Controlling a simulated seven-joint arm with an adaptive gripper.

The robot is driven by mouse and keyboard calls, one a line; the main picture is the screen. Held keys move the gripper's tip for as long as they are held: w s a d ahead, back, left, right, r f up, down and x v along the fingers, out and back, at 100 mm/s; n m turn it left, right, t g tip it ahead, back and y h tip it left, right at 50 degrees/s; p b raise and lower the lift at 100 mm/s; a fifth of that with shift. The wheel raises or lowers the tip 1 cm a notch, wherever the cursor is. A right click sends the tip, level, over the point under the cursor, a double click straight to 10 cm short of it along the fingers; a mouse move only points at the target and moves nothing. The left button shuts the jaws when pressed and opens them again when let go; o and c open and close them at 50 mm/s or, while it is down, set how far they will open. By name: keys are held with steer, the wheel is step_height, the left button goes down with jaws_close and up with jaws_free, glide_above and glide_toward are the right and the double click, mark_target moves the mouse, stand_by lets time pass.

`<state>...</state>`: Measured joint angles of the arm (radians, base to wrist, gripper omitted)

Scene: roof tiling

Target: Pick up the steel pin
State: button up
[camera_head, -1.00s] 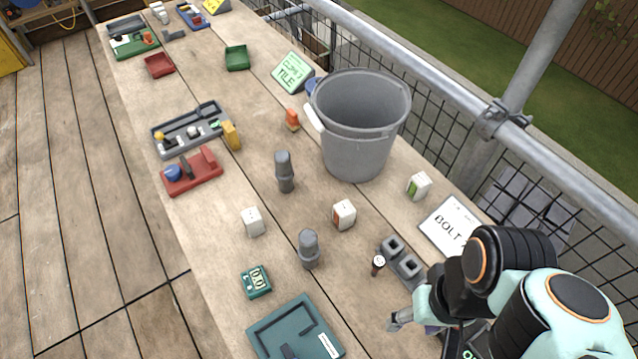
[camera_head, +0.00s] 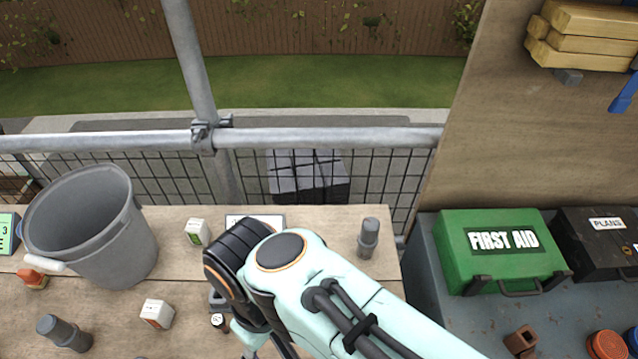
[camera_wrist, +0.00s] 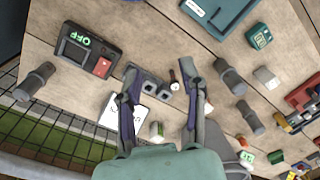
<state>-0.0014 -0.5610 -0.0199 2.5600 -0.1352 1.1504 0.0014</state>
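A small dark upright piece with a pale round top, which may be the steel pin, stands beside a grey block with two square openings (camera_wrist: 150,84). The piece shows in the wrist view (camera_wrist: 173,75) and in the head view (camera_head: 218,321). My gripper (camera_wrist: 158,67) is open, its two fingers wide apart with nothing held between them. In the wrist view the block and the small piece appear between the fingers, with the piece nearer the right finger. I cannot tell the height of the fingers above the table. In the head view my arm hides part of the block.
White boxes (camera_head: 157,314) (camera_head: 197,232) and a large grey bucket (camera_head: 92,225) stand left. A dark device reading OFF (camera_wrist: 88,50) lies near a white card (camera_wrist: 97,130). A railing (camera_head: 330,138) runs behind.

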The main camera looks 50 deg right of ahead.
steer(key=shift+o, duration=0.3)
steer(key=o, duration=0.5)
